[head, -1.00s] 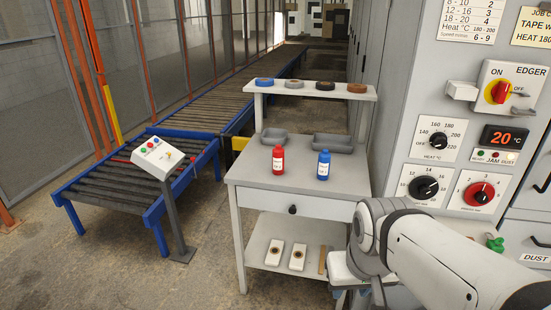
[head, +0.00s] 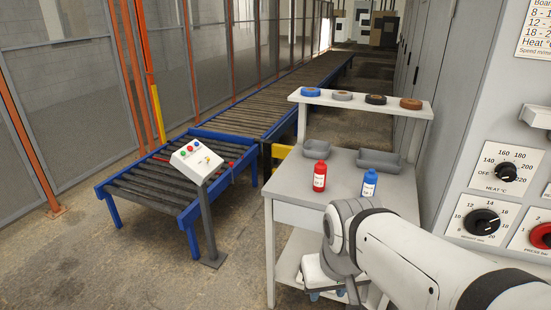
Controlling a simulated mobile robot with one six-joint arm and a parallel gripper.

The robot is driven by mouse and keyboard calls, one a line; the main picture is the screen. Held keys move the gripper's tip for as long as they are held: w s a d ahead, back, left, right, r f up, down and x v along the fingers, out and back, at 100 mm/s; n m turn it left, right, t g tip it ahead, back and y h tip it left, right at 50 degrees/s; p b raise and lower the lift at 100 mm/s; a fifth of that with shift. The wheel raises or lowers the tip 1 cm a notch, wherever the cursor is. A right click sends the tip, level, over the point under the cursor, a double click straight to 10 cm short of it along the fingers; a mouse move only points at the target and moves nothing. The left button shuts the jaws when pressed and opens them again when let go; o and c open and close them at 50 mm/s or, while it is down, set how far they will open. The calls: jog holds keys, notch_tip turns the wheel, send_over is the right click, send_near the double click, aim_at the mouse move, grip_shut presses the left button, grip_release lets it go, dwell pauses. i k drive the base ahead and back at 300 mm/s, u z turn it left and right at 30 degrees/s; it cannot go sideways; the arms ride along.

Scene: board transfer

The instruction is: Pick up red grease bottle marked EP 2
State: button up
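The red grease bottle (head: 319,177) stands upright on the top of the grey workbench (head: 290,190), towards its left side. It has a white label, but the writing is too small to read. A blue bottle (head: 369,184) with a white label stands upright to its right, a short gap apart. My arm reaches in from the lower right, in front of the bench. Its wrist end is low, near the bench's front edge, and apart from both bottles.
A raised shelf (head: 340,106) holds several tape rolls. A control post (head: 206,215) and roller conveyor (head: 165,190) stand left. The machine panel (head: 500,150) is close on the right.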

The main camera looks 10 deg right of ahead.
aim_at(320, 168)
jog(key=u, duration=0.3)
jog(key=i, duration=1.7)
jog(key=z, duration=0.7)
jog(key=k, duration=0.9)
jog(key=z, duration=0.2)
jog(key=i, duration=0.9)
jog(key=u, duration=0.15)
